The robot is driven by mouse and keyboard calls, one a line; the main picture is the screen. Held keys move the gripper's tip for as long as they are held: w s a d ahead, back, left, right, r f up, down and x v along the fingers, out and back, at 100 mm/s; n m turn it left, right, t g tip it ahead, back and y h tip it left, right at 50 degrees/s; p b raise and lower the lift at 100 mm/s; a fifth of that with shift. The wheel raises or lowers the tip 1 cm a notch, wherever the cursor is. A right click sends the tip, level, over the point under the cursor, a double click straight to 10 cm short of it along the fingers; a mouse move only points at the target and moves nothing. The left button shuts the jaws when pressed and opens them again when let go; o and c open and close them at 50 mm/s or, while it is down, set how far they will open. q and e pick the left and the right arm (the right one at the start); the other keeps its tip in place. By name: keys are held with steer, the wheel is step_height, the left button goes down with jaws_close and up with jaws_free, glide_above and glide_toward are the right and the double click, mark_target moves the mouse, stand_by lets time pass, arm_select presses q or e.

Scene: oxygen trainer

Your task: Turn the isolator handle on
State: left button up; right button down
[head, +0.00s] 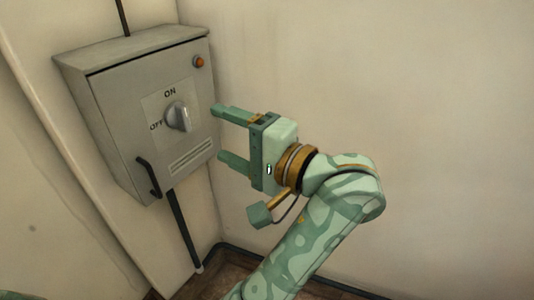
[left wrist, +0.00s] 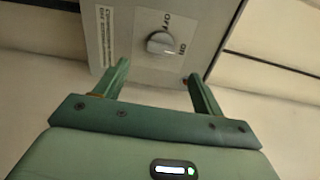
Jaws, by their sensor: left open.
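The isolator handle (head: 179,118) is a grey rotary knob on the front of a grey wall box (head: 120,110). "ON" is printed above it and "OFF" to its left in the head view. The handle also shows in the left wrist view (left wrist: 158,43), beyond the fingertips. I cannot tell for sure which label it points at. My left gripper (head: 221,134) is open and empty, to the right of the handle and apart from it. In the left wrist view its two green fingers (left wrist: 157,72) reach towards the panel. My right gripper is not in view.
An orange lamp (head: 198,62) sits at the box's top right. A black door pull (head: 148,177) sticks out at its lower left. A conduit (head: 184,232) runs down from the box. The wall to the right (head: 400,80) is bare.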

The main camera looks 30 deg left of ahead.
arm_select(q)
steer(key=d, duration=0.7)
steer(key=shift+s+d, duration=0.25)
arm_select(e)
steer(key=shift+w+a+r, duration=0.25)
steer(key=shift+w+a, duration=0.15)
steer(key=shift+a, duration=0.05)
